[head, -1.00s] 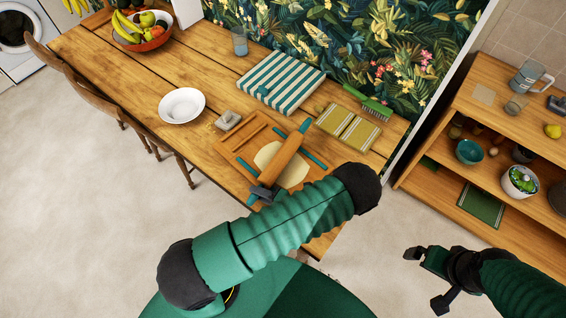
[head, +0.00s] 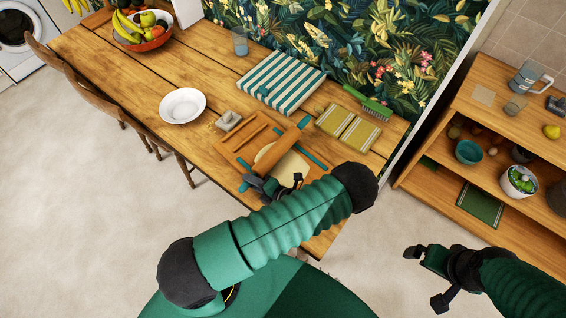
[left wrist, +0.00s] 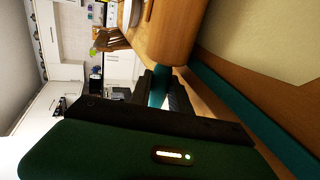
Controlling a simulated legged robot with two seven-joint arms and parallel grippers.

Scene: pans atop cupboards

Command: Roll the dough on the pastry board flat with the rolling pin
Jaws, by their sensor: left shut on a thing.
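The rolling pin (head: 279,150) has a wooden roller and teal handles. It lies diagonally over the pale dough (head: 291,168) on the wooden pastry board (head: 232,142). My left gripper (head: 258,181) is shut on the pin's near handle. In the left wrist view the teal handle (left wrist: 158,86) sits between the fingers, with the roller (left wrist: 170,35) beyond. The dough looks flat and shows mostly right of the pin; my left arm hides part of the board's near side. My right gripper (head: 426,279) is open and empty, off the table to the right.
Teal strips (head: 313,158) lie along the board. A white bowl (head: 182,105), a small grey object (head: 229,120), a striped cloth (head: 280,82), folded yellow cloths (head: 348,127) and a green brush (head: 368,104) surround it. A wooden shelf unit (head: 460,190) stands right.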

